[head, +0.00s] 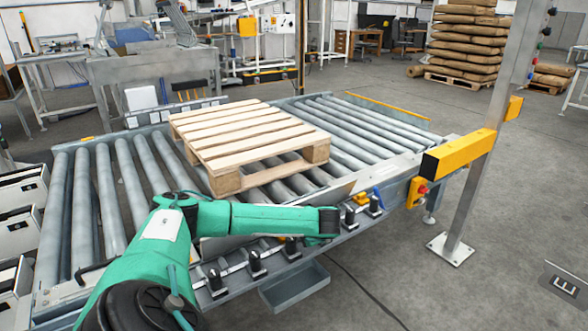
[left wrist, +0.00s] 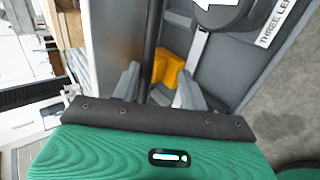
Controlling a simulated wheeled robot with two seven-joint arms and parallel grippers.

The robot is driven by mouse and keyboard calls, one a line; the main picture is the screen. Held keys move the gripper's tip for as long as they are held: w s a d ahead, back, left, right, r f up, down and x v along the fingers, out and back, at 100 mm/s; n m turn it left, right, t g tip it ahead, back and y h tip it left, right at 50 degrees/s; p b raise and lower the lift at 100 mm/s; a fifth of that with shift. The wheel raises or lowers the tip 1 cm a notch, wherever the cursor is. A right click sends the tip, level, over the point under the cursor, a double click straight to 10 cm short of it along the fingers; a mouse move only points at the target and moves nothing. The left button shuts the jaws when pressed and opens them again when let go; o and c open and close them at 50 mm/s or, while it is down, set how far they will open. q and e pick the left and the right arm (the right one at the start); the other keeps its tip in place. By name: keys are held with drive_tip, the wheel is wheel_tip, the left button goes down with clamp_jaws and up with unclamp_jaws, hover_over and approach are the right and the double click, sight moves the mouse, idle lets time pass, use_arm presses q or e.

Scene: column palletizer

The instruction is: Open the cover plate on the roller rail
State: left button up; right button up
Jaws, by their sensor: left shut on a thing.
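My left arm crosses the front of the roller conveyor, and its hand is at the front rail (head: 405,178). In the left wrist view my left gripper (left wrist: 163,88) has its two grey fingers on either side of a yellow piece (left wrist: 168,66) and is shut on it. In the head view a yellow piece (head: 361,199) shows just beyond the hand, beside a blue part (head: 378,194). The fingers are mostly hidden there by my wrist. I cannot clearly make out the cover plate's outline or whether it is raised. My right gripper is not in view.
A wooden pallet (head: 245,135) rests on the rollers (head: 120,185). Black-capped knobs (head: 257,262) line the front rail, with a grey tray (head: 295,287) below. A yellow box (head: 458,153) and a post (head: 485,150) stand to the right.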

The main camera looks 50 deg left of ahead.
use_arm(q)
drive_tip(key=shift+f, duration=0.1)
idle(0.4)
